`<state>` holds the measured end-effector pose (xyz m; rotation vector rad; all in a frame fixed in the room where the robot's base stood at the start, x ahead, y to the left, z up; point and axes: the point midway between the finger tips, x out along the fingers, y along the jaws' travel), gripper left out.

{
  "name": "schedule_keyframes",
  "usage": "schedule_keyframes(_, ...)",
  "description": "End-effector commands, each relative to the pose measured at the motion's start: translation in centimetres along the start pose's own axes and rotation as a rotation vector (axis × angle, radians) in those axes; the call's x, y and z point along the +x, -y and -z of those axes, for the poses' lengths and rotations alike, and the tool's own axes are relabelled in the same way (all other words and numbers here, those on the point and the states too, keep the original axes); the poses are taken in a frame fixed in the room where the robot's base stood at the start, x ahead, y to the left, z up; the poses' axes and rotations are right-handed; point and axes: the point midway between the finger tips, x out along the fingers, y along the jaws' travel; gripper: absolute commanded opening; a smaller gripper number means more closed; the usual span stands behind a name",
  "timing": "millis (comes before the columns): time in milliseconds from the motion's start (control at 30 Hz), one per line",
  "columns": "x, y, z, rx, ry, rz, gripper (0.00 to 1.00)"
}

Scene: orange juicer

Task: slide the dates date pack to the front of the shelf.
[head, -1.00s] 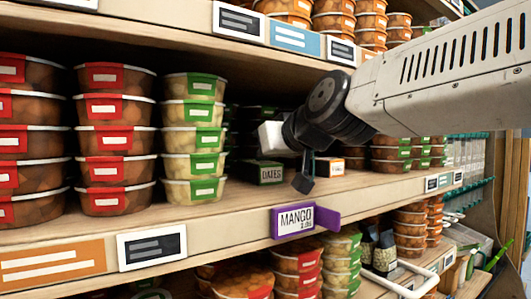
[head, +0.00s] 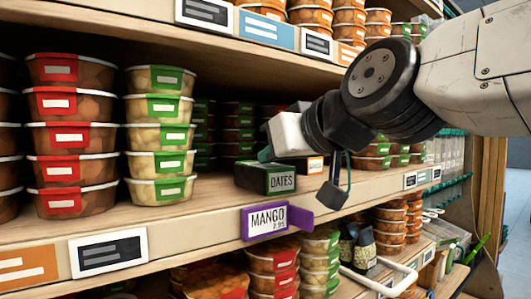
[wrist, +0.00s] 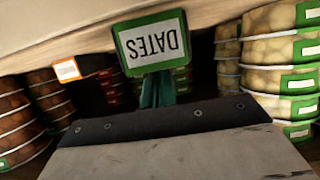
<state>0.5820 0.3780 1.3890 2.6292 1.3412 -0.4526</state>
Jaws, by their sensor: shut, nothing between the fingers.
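The dates pack (head: 266,178) is a dark box with a green-edged white DATES label facing out. It sits on the middle shelf a little behind the front edge, above the MANGO tag. In the wrist view the pack's label (wrist: 153,43) appears upside down, just beyond the fingers. My gripper (head: 265,154) is over the pack, its teal fingertips at the pack's top or rear. In the wrist view my gripper (wrist: 158,90) shows its teal fingers shut together with nothing between them. The exact contact with the pack is hidden.
Stacked green-labelled tubs (head: 160,135) stand left of the pack. An orange-labelled box (head: 314,166) is to its right, partly behind my gripper. The purple MANGO tag (head: 268,221) sticks out from the shelf edge (head: 195,225). A bare strip of shelf lies before the pack.

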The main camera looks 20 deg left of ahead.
Motion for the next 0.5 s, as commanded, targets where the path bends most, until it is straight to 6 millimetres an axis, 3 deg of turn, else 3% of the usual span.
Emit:
schedule_keyframes(33,0.4,0.0,-1.0,0.001,0.023,0.003,0.00)
schedule_keyframes(233,0.4,0.0,-1.0,0.001,0.023,0.003,0.00)
schedule_keyframes(500,-0.1,0.0,0.5,0.001,0.019,0.002,0.00)
